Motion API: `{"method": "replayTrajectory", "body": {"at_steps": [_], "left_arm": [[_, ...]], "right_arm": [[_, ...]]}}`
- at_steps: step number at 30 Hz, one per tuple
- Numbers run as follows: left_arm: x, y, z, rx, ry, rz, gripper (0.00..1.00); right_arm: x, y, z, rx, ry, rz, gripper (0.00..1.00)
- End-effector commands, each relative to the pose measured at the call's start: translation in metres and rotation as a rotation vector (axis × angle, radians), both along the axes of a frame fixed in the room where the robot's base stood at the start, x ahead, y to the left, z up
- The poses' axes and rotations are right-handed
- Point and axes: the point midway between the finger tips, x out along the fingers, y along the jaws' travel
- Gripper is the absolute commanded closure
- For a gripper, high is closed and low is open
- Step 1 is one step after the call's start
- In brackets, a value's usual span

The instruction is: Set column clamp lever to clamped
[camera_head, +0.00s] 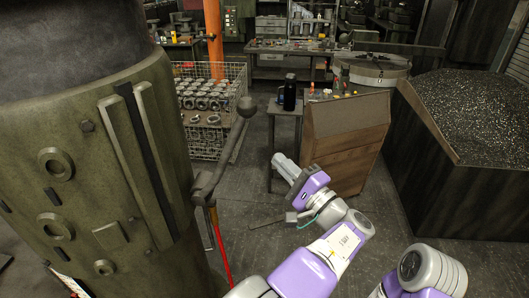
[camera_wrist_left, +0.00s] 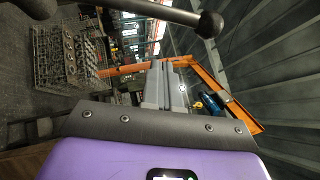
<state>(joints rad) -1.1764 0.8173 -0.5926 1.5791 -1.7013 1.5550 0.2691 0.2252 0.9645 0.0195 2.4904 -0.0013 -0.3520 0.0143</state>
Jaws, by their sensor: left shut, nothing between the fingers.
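The column clamp lever (camera_head: 226,154) is a dark bar with a ball knob (camera_head: 246,106) at its upper end. It rises tilted to the right from the side of the large green machine column (camera_head: 120,160). In the left wrist view the lever (camera_wrist_left: 155,10) crosses the top, with its knob (camera_wrist_left: 210,24) at the right end. My left gripper (camera_head: 280,161) is shut and empty, to the right of and below the knob in the head view, and apart from it. Its closed fingers (camera_wrist_left: 166,84) point up in the wrist view. My right gripper is not in view.
A wire crate (camera_head: 212,73) of castings stands behind the lever. A bin of chips (camera_head: 475,110) is at the right. Open floor shows between column and cabinet.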

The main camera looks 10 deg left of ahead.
Motion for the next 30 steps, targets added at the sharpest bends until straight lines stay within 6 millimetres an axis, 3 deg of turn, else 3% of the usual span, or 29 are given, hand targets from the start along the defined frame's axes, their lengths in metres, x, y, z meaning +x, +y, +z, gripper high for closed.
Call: {"method": "replayTrajectory", "body": {"at_steps": [9, 25, 28, 30], "left_arm": [[-0.025, -0.026, -0.012, 0.001, 0.001, -0.002, 1.00], [-0.025, -0.027, -0.015, -0.001, 0.009, 0.000, 1.00], [-0.017, -0.018, -0.035, -0.012, 0.063, 0.006, 1.00], [-0.007, -0.007, -0.065, -0.032, 0.142, 0.013, 1.00]], "right_arm": [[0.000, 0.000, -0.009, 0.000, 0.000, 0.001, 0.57], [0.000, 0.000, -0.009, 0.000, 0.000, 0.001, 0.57], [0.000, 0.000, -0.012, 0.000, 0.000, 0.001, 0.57], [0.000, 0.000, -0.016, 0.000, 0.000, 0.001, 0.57]]}}
